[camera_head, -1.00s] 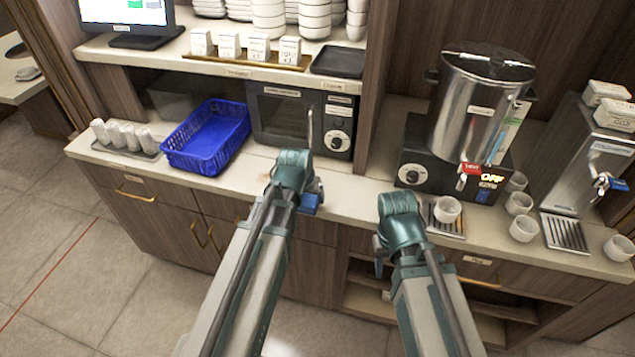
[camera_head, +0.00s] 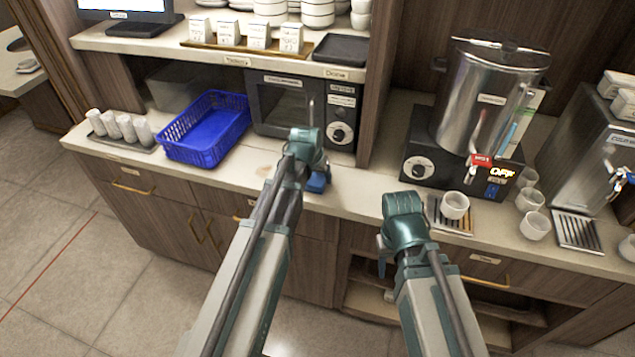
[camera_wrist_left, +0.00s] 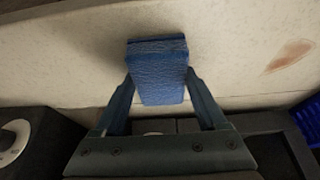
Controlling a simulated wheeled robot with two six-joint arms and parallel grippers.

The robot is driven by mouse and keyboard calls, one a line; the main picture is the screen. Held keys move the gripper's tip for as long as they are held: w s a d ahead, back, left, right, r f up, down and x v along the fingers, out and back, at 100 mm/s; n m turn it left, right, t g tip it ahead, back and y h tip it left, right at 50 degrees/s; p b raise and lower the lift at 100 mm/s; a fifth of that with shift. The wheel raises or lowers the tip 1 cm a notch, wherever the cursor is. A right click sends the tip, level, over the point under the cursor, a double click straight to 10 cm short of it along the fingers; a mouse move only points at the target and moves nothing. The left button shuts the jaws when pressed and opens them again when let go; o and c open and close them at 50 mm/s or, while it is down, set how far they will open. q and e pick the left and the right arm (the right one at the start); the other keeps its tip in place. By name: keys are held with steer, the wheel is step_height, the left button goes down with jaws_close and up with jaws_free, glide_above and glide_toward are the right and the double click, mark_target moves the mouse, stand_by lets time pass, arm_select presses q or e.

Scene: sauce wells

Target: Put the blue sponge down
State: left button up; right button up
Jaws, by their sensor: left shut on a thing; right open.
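The blue sponge (camera_wrist_left: 160,78) is between the two fingers of my left gripper (camera_wrist_left: 158,95), which is shut on it. In the head view the sponge (camera_head: 318,182) shows as a small blue block beside the left gripper (camera_head: 312,172), at the counter in front of the microwave. I cannot tell whether the sponge touches the counter. My right gripper (camera_head: 384,258) is near the counter's front edge, apart from the sponge; its fingers are mostly hidden by its own wrist.
A blue basket (camera_head: 206,128) stands left of the microwave (camera_head: 300,112). A brownish stain (camera_wrist_left: 289,56) marks the counter (camera_head: 352,200). A metal urn (camera_head: 488,98) and several white cups (camera_head: 455,205) stand at the right. The counter around the left gripper is mostly clear.

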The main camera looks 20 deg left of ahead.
arm_select(q)
steer(key=shift+f, duration=0.15)
steer(key=o, duration=1.1)
steer(key=p+v, duration=1.2)
steer(key=s+d+m+g, duration=0.1)
steer(key=s+d, duration=0.3)
steer(key=s, duration=0.2)
steer(key=s+d+f+m+g+y, duration=0.1)
steer(key=s+d+g, duration=0.1)
steer(key=s+d, duration=0.3)
steer(key=s+d+m+g, duration=0.1)
steer(key=s+d, duration=0.3)
steer(key=s, duration=0.4)
steer(key=shift+d+f+g+y+b, duration=0.2)
steer(key=shift+g+y+b, duration=0.1)
steer(key=shift+g, duration=0.2)
